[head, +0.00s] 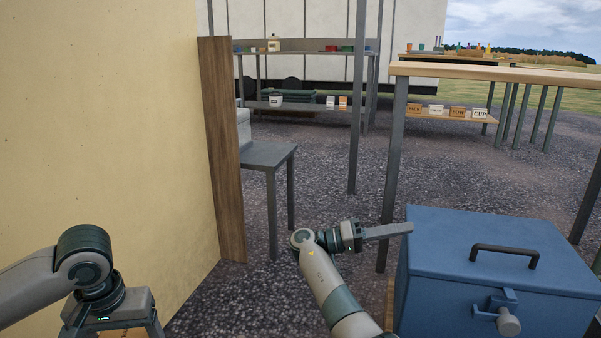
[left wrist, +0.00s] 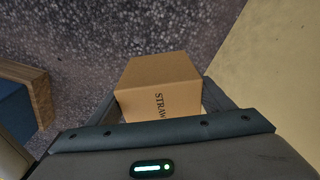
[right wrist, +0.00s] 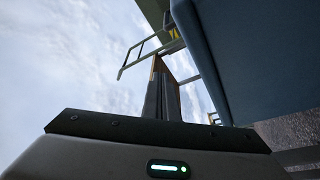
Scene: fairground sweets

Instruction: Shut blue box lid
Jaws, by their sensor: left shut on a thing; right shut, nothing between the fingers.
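The blue box (head: 480,305) stands at the right of the head view. Its lid (head: 450,232), with a dark handle (head: 505,252), lies flat on top, and I see no gap under it. A latch with a round grey knob (head: 508,323) is on the front. My right gripper (head: 408,228) is shut and empty, its fingertips at the lid's left edge; I cannot tell whether they touch. In the right wrist view the box's blue side (right wrist: 250,50) is close beside the fingers. My left gripper (left wrist: 163,88) is shut on a cardboard box marked STRAW (left wrist: 150,75).
A yellowish wall (head: 110,130) with a wooden edge board (head: 222,150) fills the left. A small grey table (head: 268,153) stands behind it. A tall wooden-topped table (head: 480,71) and shelves (head: 310,108) with goods are farther back. Gravel ground (head: 330,190) between is clear.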

